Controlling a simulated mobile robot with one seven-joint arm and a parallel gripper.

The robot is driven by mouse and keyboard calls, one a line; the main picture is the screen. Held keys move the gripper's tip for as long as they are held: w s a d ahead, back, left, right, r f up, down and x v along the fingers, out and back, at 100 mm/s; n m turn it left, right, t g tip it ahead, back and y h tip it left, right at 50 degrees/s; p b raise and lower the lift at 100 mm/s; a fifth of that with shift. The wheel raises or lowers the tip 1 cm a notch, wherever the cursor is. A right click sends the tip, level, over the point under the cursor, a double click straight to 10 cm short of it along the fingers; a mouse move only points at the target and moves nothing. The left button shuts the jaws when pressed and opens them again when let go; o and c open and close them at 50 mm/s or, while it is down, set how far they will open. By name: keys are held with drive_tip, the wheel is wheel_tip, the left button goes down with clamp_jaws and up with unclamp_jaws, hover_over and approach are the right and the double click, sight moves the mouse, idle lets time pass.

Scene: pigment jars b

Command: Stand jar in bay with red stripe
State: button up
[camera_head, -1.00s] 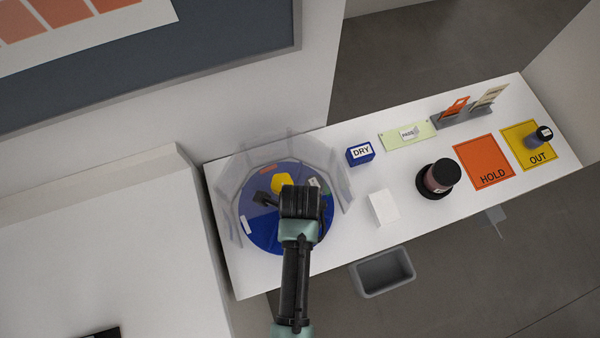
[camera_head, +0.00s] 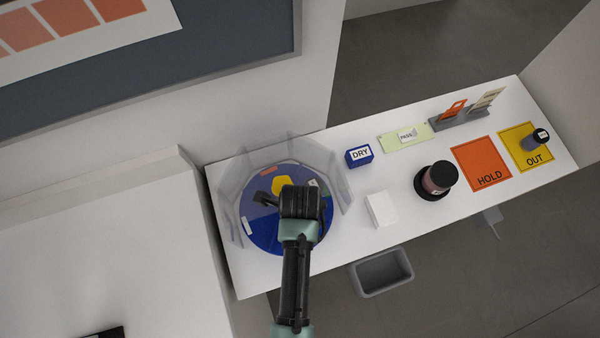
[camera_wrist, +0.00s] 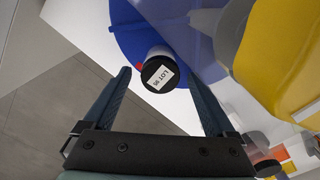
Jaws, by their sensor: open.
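A jar with a black lid and a white label reading LOT 95 (camera_wrist: 160,75) shows in the wrist view, at the edge of the blue turntable (camera_wrist: 130,33). A small red mark (camera_wrist: 139,66) shows beside the jar, partly covered by it. My gripper (camera_wrist: 160,84) is open, with one finger on each side of the jar in the picture; I cannot tell whether they touch it. In the head view, my gripper hides this jar and the front right of the turntable (camera_head: 262,232). An orange-red stripe (camera_head: 276,169) lies at the turntable's back.
To the right are a white block (camera_head: 381,209), a blue DRY box (camera_head: 359,156), a dark jar (camera_head: 440,177), the orange HOLD mat (camera_head: 482,162) and a small jar (camera_head: 540,136) on the yellow OUT mat.

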wheel_tip(320, 180, up, 11)
drive_tip(key=p, duration=0.8)
drive_tip(key=shift+f, duration=0.2)
